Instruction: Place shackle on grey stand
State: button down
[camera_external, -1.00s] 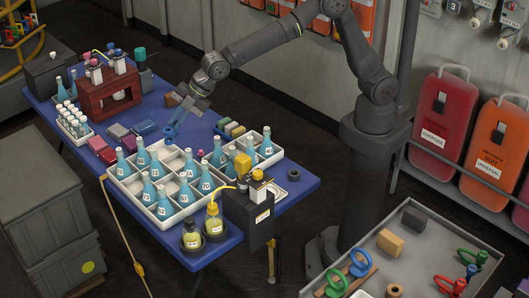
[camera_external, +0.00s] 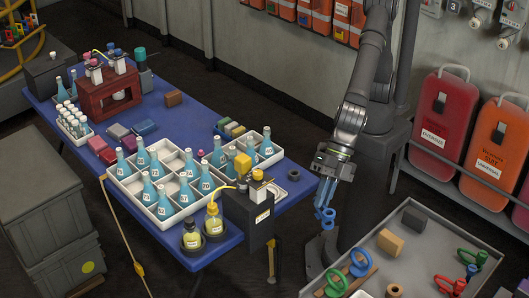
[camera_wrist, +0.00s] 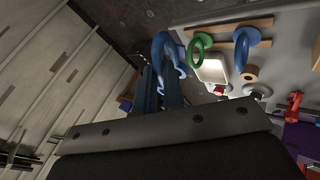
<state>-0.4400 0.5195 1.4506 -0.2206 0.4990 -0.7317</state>
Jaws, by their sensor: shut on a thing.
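My gripper (camera_external: 329,196) is shut on a blue shackle (camera_external: 325,217), which hangs below the fingers in the gap between the blue table and the grey-topped bench (camera_external: 448,232). In the wrist view the same shackle (camera_wrist: 161,47) shows beyond the fingertips, tilted. The bench holds a grey block (camera_external: 414,219) at its back; I cannot tell whether the bench or this block is the grey stand.
A tan block (camera_external: 390,243), another green shackle (camera_external: 472,259) and a red shackle (camera_external: 452,285) are also on the bench. The blue table (camera_external: 180,110) on the left carries bottles in a white crate (camera_external: 122,187). The bench's middle has free room.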

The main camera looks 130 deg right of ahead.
jog(key=s+a+n+y, duration=0.1)
jog(key=s+a+n, duration=0.1)
jog(key=s+a, duration=0.85)
jog(key=n+g+y, duration=0.1)
jog(key=n+y, duration=0.1)
send_over(445, 265)
jog(key=f, duration=1.2)
jog(key=shift+w+d, duration=0.1)
jog(key=shift+d, duration=0.1)
jog(key=shift+a+f, duration=0.1)
jog(key=shift+a, duration=0.1)
jog(key=shift+f, duration=1.95)
jog(key=shift+f, duration=0.1)
